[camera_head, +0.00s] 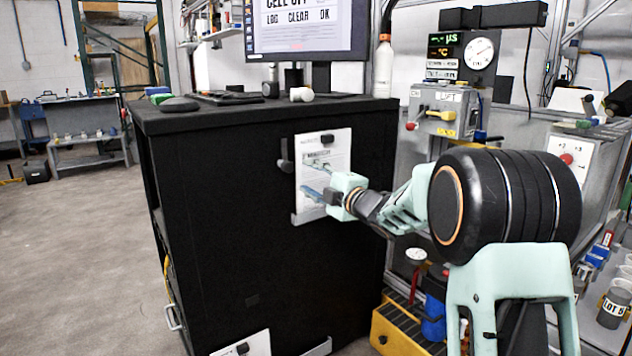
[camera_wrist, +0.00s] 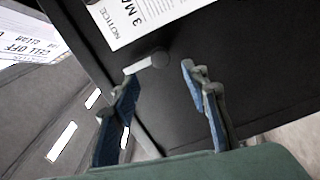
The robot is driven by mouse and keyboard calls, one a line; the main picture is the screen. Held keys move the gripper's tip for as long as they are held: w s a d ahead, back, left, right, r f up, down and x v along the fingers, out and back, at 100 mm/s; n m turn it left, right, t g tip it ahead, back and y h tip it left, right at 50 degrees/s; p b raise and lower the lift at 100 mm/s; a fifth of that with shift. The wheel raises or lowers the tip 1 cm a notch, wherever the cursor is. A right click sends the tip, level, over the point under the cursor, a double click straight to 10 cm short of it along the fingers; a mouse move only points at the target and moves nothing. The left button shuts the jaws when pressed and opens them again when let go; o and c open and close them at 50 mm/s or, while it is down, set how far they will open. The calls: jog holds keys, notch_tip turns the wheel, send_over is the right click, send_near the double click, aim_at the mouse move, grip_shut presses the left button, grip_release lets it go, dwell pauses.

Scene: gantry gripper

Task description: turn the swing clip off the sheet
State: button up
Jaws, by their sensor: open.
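The white printed sheet (camera_head: 339,150) is on the front of the black cabinet. It also shows at the top of the wrist view (camera_wrist: 160,18). A small black piece (camera_head: 327,139) lies over its upper part. A dark upright clip-like part (camera_head: 286,156) stands by its left edge; I cannot tell which is the swing clip. My gripper (camera_head: 311,180) is in front of the sheet's lower half, hiding part of it. In the wrist view my gripper (camera_wrist: 160,80) is open, with a round dark knob (camera_wrist: 160,58) and a pale strip (camera_wrist: 138,66) showing between or beyond the fingers. No contact is visible.
The black cabinet (camera_head: 220,200) carries a monitor (camera_head: 305,28) and small items on top. Another sheet (camera_head: 255,344) is low on its front. A yellow step box (camera_head: 400,335) stands at its right foot. Open floor (camera_head: 75,250) lies to the left.

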jog(key=shift+v, duration=1.3)
